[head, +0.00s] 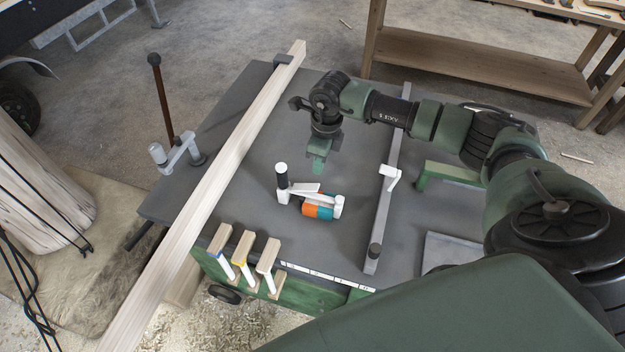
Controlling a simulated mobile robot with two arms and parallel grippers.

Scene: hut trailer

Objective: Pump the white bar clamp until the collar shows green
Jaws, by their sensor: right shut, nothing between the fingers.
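A white clamp-like tool (298,192) lies on the grey bench top (255,225) near the middle. It has an upright handle (282,176) with a black grip at its left end and a white lever. An orange and teal cylinder (318,207) sits at its right part; I cannot tell if this is the collar. My right gripper (318,167) is shut and empty, pointing down just above and beyond the tool, apart from it. My left gripper is not in view.
A long wooden beam (212,190) crosses the bench's left side, beside a grey and white fitting (178,154). Several wood-and-white pieces (243,250) line the front edge.

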